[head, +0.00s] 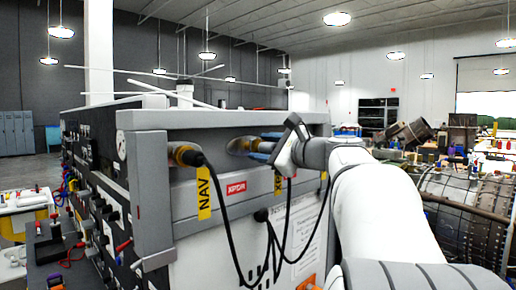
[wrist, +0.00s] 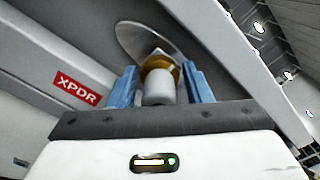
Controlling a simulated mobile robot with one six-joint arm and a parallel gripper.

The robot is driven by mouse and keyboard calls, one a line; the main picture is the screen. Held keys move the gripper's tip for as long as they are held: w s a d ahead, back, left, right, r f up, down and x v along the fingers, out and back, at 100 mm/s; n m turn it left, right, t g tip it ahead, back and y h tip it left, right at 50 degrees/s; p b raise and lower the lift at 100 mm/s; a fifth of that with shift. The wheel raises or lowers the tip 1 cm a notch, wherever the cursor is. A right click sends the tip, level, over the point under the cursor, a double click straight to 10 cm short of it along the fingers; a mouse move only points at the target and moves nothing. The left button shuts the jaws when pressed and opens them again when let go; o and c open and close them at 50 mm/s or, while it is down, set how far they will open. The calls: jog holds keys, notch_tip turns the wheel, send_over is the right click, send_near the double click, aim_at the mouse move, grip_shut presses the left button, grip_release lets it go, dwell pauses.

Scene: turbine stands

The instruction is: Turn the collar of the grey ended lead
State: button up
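In the wrist view, a grey ended lead (wrist: 158,92) with a gold collar (wrist: 160,66) sits at a round metal plate (wrist: 135,40) on the panel, beside the red XPDR label (wrist: 77,89). My gripper (wrist: 160,76) has its two blue fingers on either side of the lead, with visible gaps, so it is open around it. In the head view, my gripper (head: 262,147) reaches the panel's recess right of the NAV socket.
A black lead (head: 198,160) is plugged in at the yellow NAV tag (head: 204,193). The stand's grey frame (head: 150,190) borders the panel at left. A turbine (head: 460,215) stands at right.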

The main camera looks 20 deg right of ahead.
jog(key=shift+o, duration=1.3)
jog(key=shift+s, duration=0.1)
jog(key=b+v, duration=0.1)
jog(key=v, duration=0.6)
jog(key=shift+s, duration=0.3)
jog(key=shift+d, duration=0.15)
